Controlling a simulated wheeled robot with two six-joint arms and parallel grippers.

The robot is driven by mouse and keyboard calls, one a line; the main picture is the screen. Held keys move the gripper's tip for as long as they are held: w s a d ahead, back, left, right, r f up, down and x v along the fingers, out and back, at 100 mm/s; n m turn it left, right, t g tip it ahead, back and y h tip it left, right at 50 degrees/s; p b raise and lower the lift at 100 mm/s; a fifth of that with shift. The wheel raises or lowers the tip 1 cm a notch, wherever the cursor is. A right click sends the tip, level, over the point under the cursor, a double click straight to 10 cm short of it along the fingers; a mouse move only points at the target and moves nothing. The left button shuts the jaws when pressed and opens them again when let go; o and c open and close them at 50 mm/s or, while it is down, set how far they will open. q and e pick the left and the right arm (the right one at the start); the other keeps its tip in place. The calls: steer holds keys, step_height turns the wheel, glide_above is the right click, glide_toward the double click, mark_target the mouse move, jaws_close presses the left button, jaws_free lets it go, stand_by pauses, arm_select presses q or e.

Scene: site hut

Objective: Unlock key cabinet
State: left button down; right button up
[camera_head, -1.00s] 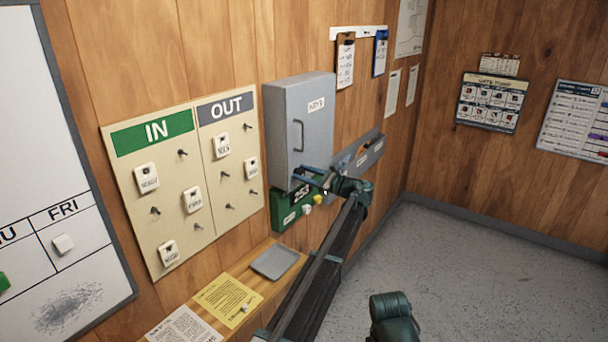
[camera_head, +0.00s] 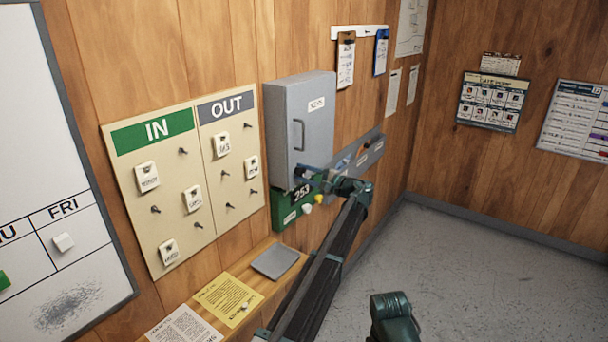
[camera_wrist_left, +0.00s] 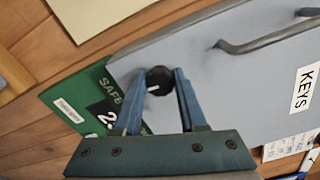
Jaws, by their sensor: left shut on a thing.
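The grey key cabinet (camera_head: 302,125) hangs on the wood wall with its door shut. It has a KEYS label and a bar handle (camera_head: 298,136). My left gripper (camera_head: 308,173) is at the cabinet's lower front edge. In the left wrist view the two blue fingers (camera_wrist_left: 160,82) are shut on a round black knob (camera_wrist_left: 160,77) with a small white mark, near the edge of the cabinet (camera_wrist_left: 225,75). The handle (camera_wrist_left: 265,42) is clear of the fingers.
A green sign with 253 (camera_head: 287,211) is on the wall just below the cabinet. A grey wall rack (camera_head: 360,160) is to its right. The IN/OUT board (camera_head: 187,215) hangs left. A grey tray (camera_head: 275,262) lies on the ledge below.

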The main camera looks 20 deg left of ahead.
arm_select(q)
steer(key=shift+n, duration=0.5)
steer(key=shift+c, duration=2.3)
jaws_free()
steer(key=shift+d, duration=0.1)
steer(key=v, duration=1.3)
steer(key=shift+s+d, duration=0.15)
steer(key=shift+d, duration=0.2)
